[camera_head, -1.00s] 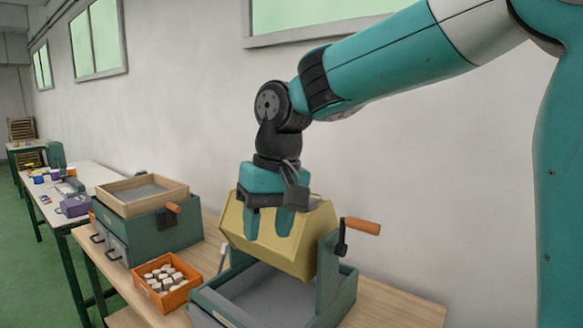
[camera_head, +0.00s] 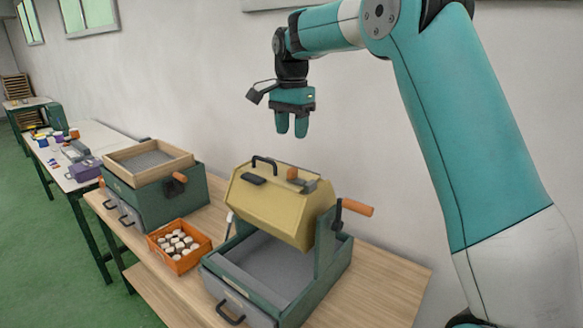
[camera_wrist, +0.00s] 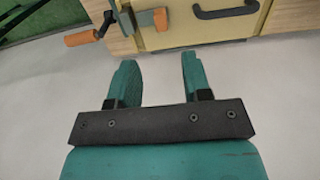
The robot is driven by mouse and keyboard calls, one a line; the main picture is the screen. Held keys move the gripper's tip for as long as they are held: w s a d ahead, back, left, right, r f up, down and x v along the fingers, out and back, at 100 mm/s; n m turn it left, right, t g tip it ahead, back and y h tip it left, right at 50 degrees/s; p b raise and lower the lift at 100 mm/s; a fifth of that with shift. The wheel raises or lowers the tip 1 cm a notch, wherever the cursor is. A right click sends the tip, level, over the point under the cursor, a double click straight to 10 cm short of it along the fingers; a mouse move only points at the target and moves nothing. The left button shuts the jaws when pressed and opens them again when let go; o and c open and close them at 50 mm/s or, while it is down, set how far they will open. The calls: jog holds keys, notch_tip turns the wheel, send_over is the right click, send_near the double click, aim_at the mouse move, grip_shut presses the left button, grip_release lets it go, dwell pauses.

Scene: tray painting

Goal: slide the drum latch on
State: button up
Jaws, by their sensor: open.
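The yellow drum (camera_head: 262,205) sits in a green frame, its hatch side facing up. On top are a black handle (camera_head: 264,161) and a latch with an orange knob (camera_head: 293,174) and a grey piece beside it. In the wrist view the latch knob (camera_wrist: 153,19) and the black handle (camera_wrist: 226,12) show at the top edge. I cannot tell how far the latch is slid. My gripper (camera_head: 291,130) is open and empty, pointing down, above and behind the drum, apart from it. Its two fingers (camera_wrist: 158,68) show spread in the wrist view.
A crank with an orange handle (camera_head: 357,208) sticks out right of the drum. A grey tray (camera_head: 265,268) lies under it. An orange box of pale pieces (camera_head: 190,260) and a green cabinet with a sieve (camera_head: 160,205) stand left. The bench's front right (camera_head: 385,285) is clear.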

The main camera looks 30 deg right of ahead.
aim_at(291, 169)
notch_tip(291, 169, down, 11)
jog(key=shift+r+p, duration=0.1)
jog(key=shift+p, duration=1.05)
grip_shut()
